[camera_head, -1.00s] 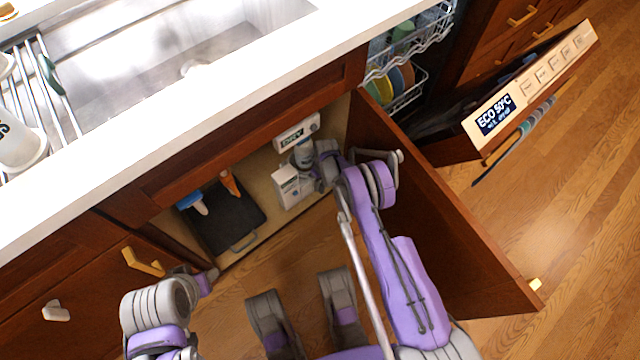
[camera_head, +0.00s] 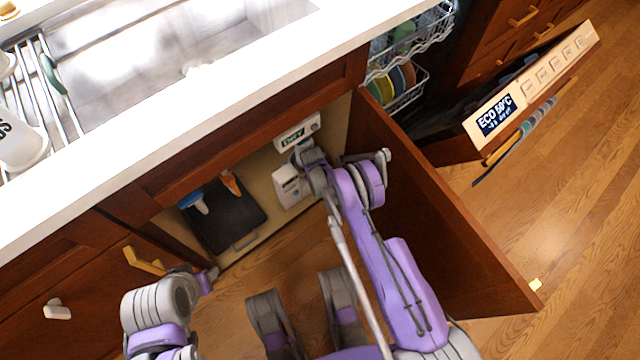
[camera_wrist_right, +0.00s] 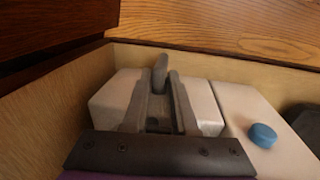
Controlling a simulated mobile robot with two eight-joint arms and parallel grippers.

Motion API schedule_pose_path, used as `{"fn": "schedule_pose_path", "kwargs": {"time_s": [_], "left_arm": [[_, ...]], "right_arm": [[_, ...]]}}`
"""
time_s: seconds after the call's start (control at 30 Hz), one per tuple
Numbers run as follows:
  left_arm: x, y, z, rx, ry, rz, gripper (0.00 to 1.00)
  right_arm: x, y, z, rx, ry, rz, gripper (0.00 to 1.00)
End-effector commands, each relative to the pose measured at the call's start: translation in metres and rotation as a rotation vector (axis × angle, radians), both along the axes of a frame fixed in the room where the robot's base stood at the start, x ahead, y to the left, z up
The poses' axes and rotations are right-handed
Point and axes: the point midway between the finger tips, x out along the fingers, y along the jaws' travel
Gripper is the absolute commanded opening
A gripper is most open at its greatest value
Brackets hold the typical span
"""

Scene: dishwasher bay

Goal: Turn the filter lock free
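My right gripper (camera_head: 303,158) reaches into the open cabinet under the sink, at a white unit with a dark label (camera_head: 297,133). In the right wrist view its two grey fingers (camera_wrist_right: 160,82) stand apart over a white housing (camera_wrist_right: 207,108). A small upright grey piece (camera_wrist_right: 160,68), possibly the filter lock, shows between the fingertips; I cannot tell if they touch it. In the head view my arm hides this piece. My left gripper (camera_head: 208,277) is low at the left, outside the cabinet, and its fingers are too small to judge.
A second white box with a blue cap (camera_wrist_right: 262,135) stands beside the housing. The open cabinet door (camera_head: 440,235) bounds my right arm; the dishwasher door (camera_head: 540,90) is open beyond.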

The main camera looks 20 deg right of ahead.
Motion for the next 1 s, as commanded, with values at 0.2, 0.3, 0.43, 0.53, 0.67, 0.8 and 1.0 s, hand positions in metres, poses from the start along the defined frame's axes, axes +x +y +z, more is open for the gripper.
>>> {"fn": "schedule_pose_path", "kwargs": {"time_s": [0.2, 0.3, 0.43, 0.53, 0.67, 0.8, 1.0], "left_arm": [[0.000, 0.000, 0.000, 0.000, 0.000, 0.000, 0.50], [0.000, 0.000, 0.000, 0.000, 0.000, 0.000, 0.50], [0.000, 0.000, 0.000, 0.000, 0.000, 0.000, 0.50], [0.000, 0.000, 0.000, 0.000, 0.000, 0.000, 0.50], [0.000, 0.000, 0.003, 0.000, 0.000, 0.000, 0.50], [-0.002, 0.000, 0.008, 0.000, 0.001, 0.000, 0.50], [-0.003, 0.000, 0.014, 0.000, 0.000, 0.000, 0.50]], "right_arm": [[0.000, 0.001, 0.000, 0.001, 0.000, 0.001, 0.65], [0.000, 0.000, 0.000, 0.001, 0.000, 0.000, 0.73], [0.000, 0.000, 0.000, 0.001, 0.000, 0.000, 0.73], [0.000, 0.000, 0.001, 0.001, 0.000, 0.000, 0.73], [0.000, 0.002, 0.012, 0.001, 0.000, 0.001, 0.73], [-0.002, 0.005, 0.036, 0.001, 0.000, 0.001, 0.73], [-0.003, 0.009, 0.065, 0.001, 0.000, 0.001, 0.73]]}}
